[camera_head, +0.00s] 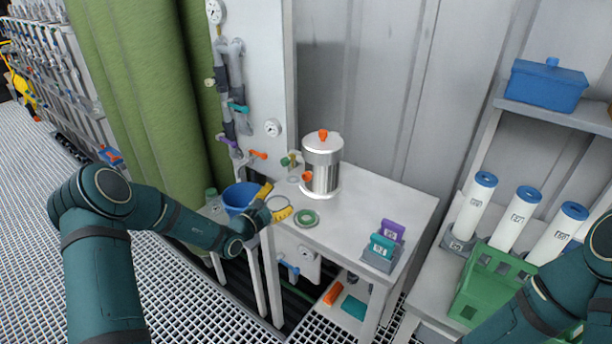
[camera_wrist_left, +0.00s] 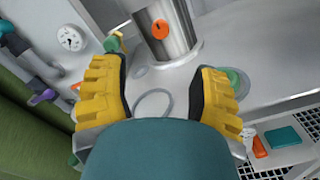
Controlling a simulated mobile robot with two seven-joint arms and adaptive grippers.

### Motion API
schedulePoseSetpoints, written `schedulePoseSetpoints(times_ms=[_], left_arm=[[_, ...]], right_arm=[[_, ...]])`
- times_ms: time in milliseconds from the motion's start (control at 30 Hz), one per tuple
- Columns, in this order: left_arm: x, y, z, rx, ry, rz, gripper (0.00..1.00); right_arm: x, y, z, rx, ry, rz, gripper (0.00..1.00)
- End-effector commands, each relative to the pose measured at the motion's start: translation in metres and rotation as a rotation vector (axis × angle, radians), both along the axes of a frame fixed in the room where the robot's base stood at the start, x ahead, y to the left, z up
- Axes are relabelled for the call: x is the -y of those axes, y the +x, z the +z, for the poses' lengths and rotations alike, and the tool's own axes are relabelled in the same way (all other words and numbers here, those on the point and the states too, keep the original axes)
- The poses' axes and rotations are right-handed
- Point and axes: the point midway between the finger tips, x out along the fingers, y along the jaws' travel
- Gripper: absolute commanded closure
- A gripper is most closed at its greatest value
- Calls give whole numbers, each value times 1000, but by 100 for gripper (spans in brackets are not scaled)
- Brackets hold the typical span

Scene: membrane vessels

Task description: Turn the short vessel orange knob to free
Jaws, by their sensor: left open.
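The short vessel (camera_head: 323,165) is a silver cylinder with a whitish lid, upright on the white table (camera_head: 350,215). One orange knob (camera_head: 323,134) sits on its lid and another orange knob (camera_head: 307,177) is low on its side. In the left wrist view the vessel (camera_wrist_left: 182,42) is at the top, with the side knob (camera_wrist_left: 160,29) facing the camera. My left gripper (camera_head: 279,200) has yellow fingers and is open and empty, apart from the knob, at the table's left front. Its fingers (camera_wrist_left: 157,75) frame a ring on the tabletop. My right gripper is out of view.
A green ring (camera_head: 306,218) lies in front of the vessel. A blue bucket (camera_head: 239,196) stands left, beside my left gripper. A grey holder with purple and teal pieces (camera_head: 382,256) is at the table's right corner. Pipes and gauges (camera_head: 272,128) line the wall behind left.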

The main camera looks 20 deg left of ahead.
Motion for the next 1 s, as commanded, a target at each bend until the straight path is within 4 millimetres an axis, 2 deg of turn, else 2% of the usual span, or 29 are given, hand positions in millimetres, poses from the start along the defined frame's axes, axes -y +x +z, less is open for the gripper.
schedulePoseSetpoints(times_ms=[167,700,1000], left_arm=[[5,17,-1,3,-1,3,39],[40,109,-1,1,-3,1,39],[47,128,0,-1,-1,1,39]], right_arm=[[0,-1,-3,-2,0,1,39],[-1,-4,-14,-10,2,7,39],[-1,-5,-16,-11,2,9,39]])
